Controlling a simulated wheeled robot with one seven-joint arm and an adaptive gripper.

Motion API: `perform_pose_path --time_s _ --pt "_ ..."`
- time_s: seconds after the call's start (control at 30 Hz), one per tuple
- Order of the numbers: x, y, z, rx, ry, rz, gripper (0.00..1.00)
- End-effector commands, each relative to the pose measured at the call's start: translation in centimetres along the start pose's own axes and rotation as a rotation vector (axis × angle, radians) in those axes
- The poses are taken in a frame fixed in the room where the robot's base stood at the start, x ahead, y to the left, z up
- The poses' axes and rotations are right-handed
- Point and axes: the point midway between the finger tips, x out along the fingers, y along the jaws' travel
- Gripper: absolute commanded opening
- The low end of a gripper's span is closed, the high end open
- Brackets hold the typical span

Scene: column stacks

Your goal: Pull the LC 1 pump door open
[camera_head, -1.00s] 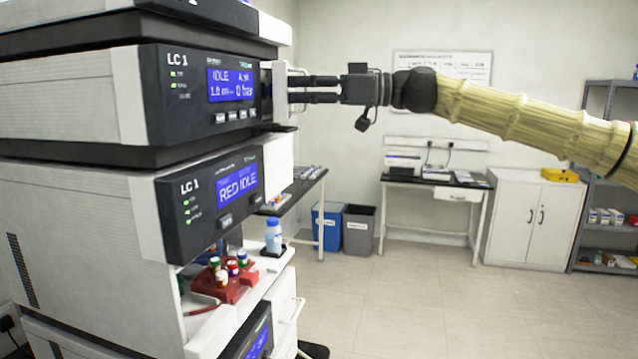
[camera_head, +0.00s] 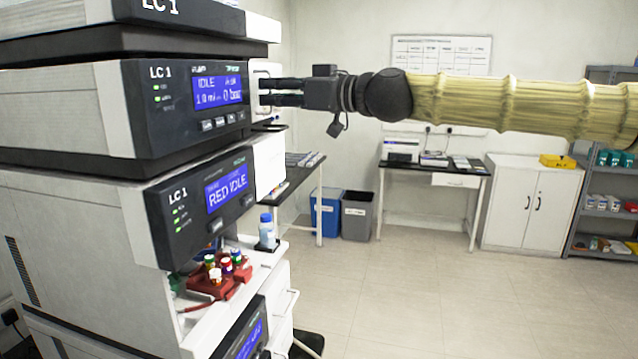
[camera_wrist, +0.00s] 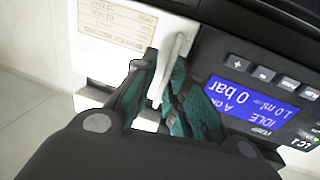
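The LC 1 pump (camera_head: 185,105) is the module with the blue screen reading IDLE and 0 bar. Its white door (camera_head: 262,68) is at the right end of its front. In the wrist view the door (camera_wrist: 95,65) carries a beige label, and a white bar handle (camera_wrist: 180,45) stands out near the edge beside the screen. My gripper (camera_head: 268,92) reaches the door from the right. In the wrist view its teal-padded fingers (camera_wrist: 165,75) lie close on both sides of the handle and look shut on it. Whether the door stands slightly ajar is unclear.
Below the pump is another LC 1 module (camera_head: 205,205) reading RED IDLE. Under it are a red rack of small vials (camera_head: 215,283) and a bottle (camera_head: 267,230). The floor (camera_head: 430,290) to the right is clear. Bins, a desk and a cabinet stand at the back.

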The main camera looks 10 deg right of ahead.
Motion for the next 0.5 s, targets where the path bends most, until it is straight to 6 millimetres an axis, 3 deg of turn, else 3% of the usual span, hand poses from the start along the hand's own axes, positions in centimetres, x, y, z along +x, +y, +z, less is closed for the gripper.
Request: perform_pose_path --time_s 0.13,0.5 --pt "1.3 -0.9 0.1 -0.002 0.000 0.009 0.14" --pt "-2.9 -0.8 0.1 -0.004 0.002 0.010 0.14"
